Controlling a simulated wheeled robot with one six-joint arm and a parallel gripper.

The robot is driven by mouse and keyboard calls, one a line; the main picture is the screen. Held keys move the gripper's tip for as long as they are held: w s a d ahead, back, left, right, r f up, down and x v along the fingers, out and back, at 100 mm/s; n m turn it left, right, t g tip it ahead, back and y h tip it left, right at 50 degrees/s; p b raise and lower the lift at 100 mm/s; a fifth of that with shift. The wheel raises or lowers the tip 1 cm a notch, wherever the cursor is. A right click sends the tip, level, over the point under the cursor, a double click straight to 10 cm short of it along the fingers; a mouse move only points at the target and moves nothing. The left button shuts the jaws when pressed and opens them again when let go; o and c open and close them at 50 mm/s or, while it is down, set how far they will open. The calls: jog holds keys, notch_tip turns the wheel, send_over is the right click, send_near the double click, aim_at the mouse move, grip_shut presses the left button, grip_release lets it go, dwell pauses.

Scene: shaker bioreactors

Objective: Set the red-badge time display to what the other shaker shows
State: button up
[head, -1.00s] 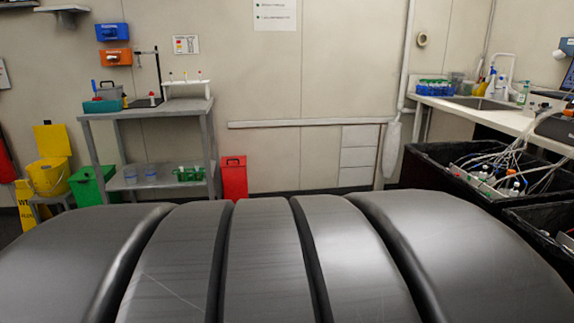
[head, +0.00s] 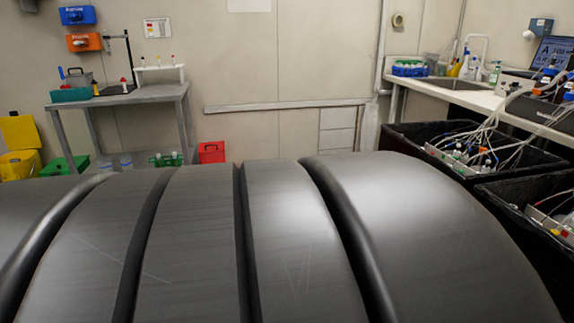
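No shaker with a red badge and no time display can be made out in the head view. Black bins (head: 405,136) at the right hold bottles with tubes and cables; whether these are parts of the shakers I cannot tell. A dark device with a lit screen (head: 551,53) stands at the far right end of the white counter, too small to read as a time display. My gripper is not in view. A large dark ribbed surface fills the lower part of the picture and hides the floor.
A grey table (head: 140,96) with a rack and boxes stands at the back left. Yellow bins (head: 19,133), a green box (head: 62,165) and a red box (head: 211,152) stand low. The white counter (head: 437,88) with a sink runs along the right.

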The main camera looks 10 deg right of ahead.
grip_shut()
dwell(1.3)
